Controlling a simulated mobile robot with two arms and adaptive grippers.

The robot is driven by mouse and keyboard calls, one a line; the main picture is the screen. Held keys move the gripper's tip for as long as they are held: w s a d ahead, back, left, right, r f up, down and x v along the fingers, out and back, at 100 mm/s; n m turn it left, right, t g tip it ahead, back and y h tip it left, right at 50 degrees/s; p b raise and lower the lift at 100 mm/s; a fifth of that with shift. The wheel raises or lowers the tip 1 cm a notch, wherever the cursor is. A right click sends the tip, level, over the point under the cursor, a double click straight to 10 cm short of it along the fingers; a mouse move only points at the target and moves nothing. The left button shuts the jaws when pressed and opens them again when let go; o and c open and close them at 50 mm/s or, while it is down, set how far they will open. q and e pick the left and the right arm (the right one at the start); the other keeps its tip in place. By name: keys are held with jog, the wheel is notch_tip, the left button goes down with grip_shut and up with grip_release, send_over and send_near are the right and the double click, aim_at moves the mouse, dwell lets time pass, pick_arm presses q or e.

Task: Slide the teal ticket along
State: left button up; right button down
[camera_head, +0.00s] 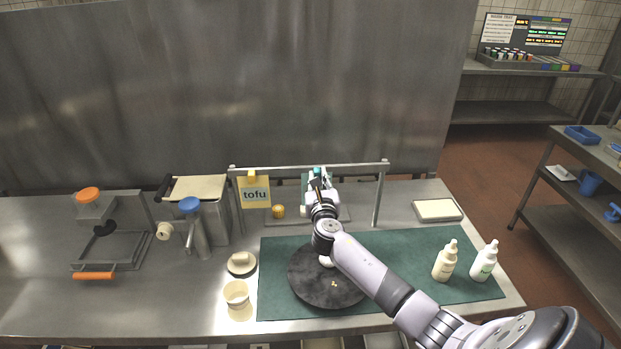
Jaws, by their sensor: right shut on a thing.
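A metal ticket rail (350,165) stands on two posts at the back of the steel counter. A yellow ticket reading "tofu" (254,193) hangs near the rail's left end. My left gripper is not in view.
A green mat (410,245) with a dark round board (305,280) lies below my right arm. Two squeeze bottles (445,262) stand right, a cup (236,293) left. The bar between the tickets looks clear.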

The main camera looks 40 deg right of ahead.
aim_at(348, 170)
jog(key=shift+s+d+f, duration=0.1)
jog(key=shift+s+d, duration=0.4)
jog(key=shift+d, duration=0.3)
jog(key=shift+s+d, duration=0.5)
jog(key=shift+d, duration=0.3)
jog(key=shift+s+d+p, duration=0.1)
jog(key=shift+s+d, duration=0.35)
jog(key=shift+d, duration=0.3)
jog(key=shift+s+d+p, duration=0.15)
jog(key=shift+s+d, duration=0.3)
jog(key=shift+d, duration=0.25)
jog(key=shift+s+d+p, duration=0.1)
jog(key=shift+s+d, duration=0.35)
jog(key=shift+d, duration=0.3)
jog(key=c, duration=2)
grip_release()
jog(key=shift+s+d, duration=0.1)
jog(key=o, duration=0.5)
jog(key=shift+o, duration=0.3)
jog(key=v, duration=1.2)
